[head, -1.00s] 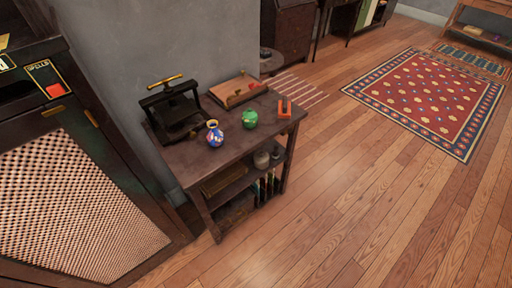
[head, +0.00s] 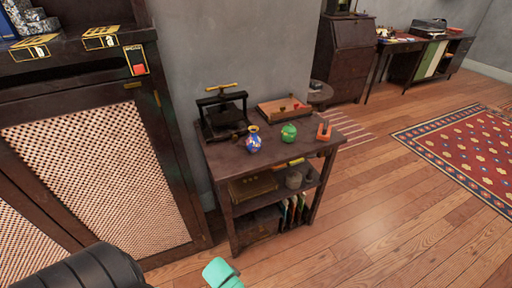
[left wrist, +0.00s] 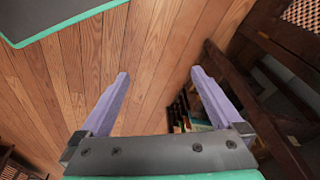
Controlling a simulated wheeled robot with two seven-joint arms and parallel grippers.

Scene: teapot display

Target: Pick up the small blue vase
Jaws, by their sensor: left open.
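The small blue vase (head: 254,139), with a patterned body and a yellowish neck, stands upright on the top of a dark wooden side table (head: 225,160). A green round vase (head: 289,132) stands to its right. In the left wrist view my left gripper (left wrist: 160,80) is open and empty, its two lilac fingers wide apart over the wooden floor. The blue vase does not show in that view. In the head view only part of my arm shows at the bottom edge, well apart from the table. My right gripper is not in view.
Behind the vases are a black press (head: 223,112) with a yellow handle and a wooden box (head: 284,108). An orange object (head: 324,130) lies at the table's right edge. A tall cabinet (head: 150,150) stands left of the table. The floor (head: 360,230) in front and right is clear.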

